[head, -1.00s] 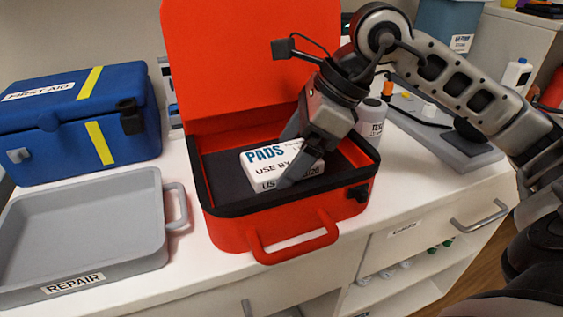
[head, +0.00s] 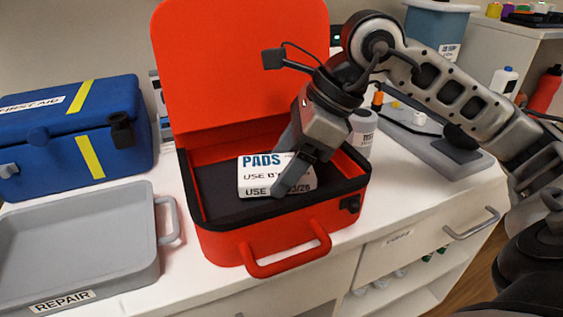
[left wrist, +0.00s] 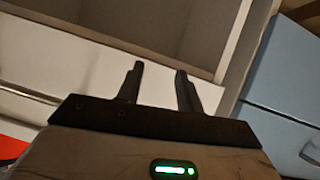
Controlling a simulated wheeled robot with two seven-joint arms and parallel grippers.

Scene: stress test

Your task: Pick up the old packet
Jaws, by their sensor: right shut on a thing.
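The packet (head: 255,176) is a white block reading "PADS" and "USE BY", with a date ending 3/26. It shows in the head view inside the open red case (head: 268,238). My right gripper (head: 284,168) reaches down into the case and is shut on the packet, one finger crossing its front and hiding part of the date. I cannot tell whether the packet touches the case floor. My left gripper (left wrist: 159,75) shows in the left wrist view with its fingers apart and nothing between them.
A grey tray labelled REPAIR (head: 158,270) lies left of the case, with a blue FIRST AID box (head: 60,150) behind it. The case lid (head: 240,70) stands upright.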

